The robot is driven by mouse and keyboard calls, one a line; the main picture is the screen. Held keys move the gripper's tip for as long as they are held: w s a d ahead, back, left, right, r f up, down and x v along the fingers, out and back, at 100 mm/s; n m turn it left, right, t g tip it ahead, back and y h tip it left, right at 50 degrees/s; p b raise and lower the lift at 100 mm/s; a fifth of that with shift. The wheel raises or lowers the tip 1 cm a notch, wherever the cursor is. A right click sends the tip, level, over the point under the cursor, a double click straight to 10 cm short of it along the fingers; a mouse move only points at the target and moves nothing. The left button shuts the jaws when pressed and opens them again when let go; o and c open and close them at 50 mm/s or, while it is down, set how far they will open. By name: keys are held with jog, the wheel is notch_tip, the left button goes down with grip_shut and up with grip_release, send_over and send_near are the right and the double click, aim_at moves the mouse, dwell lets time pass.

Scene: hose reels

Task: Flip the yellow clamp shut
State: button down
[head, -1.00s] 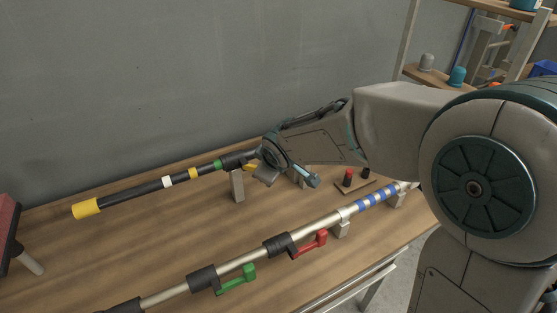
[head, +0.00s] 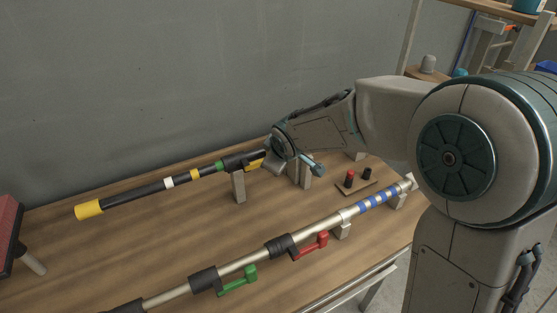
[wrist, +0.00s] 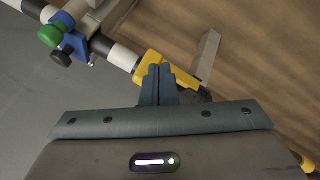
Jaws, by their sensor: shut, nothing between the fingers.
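The yellow clamp (wrist: 150,68) sits on a striped pole at the top middle of the wrist view. In the head view, a small part of the yellow clamp (head: 255,163) shows at the right end of the dark pole (head: 145,193), beside my wrist. My gripper (wrist: 159,68) is shut and empty. Its fingertips overlap the yellow clamp in the wrist view; I cannot tell whether they touch it. My wrist hides much of the clamp in the head view, and the fingers cover part of it in the wrist view, so its exact lever angle is unclear.
A silver pole with a green lever (head: 238,281) and a red lever (head: 312,245) lies in front. Grey posts (head: 239,186) support the dark pole. Bare table (head: 185,235) lies between the poles.

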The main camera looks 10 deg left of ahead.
jog(key=shift+s+a, duration=0.15)
jog(key=shift+a, duration=0.35)
jog(key=s+d+r+p, duration=0.3)
jog(key=s+d+r, duration=0.1)
jog(key=d+r, duration=0.4)
jog(key=shift+d+p, duration=0.25)
jog(key=shift+p, duration=0.1)
jog(key=shift+s, duration=0.1)
dwell(0.4)
